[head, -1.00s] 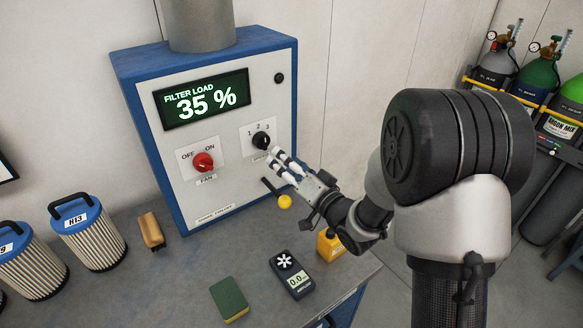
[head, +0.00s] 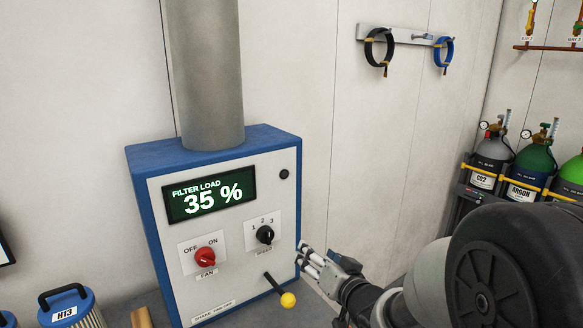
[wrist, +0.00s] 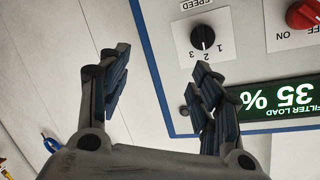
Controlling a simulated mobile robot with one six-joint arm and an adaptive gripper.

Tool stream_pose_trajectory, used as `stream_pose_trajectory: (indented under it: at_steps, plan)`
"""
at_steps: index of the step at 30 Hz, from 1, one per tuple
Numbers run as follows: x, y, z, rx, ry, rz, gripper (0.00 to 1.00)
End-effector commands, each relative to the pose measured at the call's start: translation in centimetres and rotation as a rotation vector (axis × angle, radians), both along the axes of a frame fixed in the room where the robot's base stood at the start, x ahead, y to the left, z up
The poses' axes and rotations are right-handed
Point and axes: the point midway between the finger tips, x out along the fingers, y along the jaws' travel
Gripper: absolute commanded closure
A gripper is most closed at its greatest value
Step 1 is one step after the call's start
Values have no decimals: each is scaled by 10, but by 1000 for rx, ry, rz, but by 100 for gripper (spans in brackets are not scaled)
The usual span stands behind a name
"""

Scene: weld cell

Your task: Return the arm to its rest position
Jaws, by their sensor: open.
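My gripper (head: 308,258) is open and empty. In the head view it is at the right edge of the blue and white filter unit (head: 185,285), in front of its panel. My arm runs from it to the lower right corner. In the wrist view the two fingers of my gripper (wrist: 160,95) stand wide apart, with the wall between them. The black speed knob (head: 265,235) shows just left of the gripper, apart from it; it also shows in the wrist view (wrist: 203,38), upside down.
The red fan knob (head: 205,257) and a yellow-tipped lever (head: 288,299) are on the unit's front. The display (head: 210,200) reads 35 %. Gas cylinders (head: 535,165) stand at the right. A hose rack (head: 405,36) hangs on the wall. A filter (head: 70,308) stands lower left.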

Motion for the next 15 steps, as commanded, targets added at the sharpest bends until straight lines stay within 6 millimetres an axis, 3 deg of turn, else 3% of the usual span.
stream_pose_trajectory:
  at_steps: [1,5,8,12,15]
  plan:
    - [-8,-14,14,-73,20,-44,42]
    - [-44,-51,26,-253,139,-144,42]
    - [-84,-74,32,-355,252,-193,42]
    - [-156,-93,34,-459,429,-208,42]
    - [-213,-95,31,-504,555,-177,42]
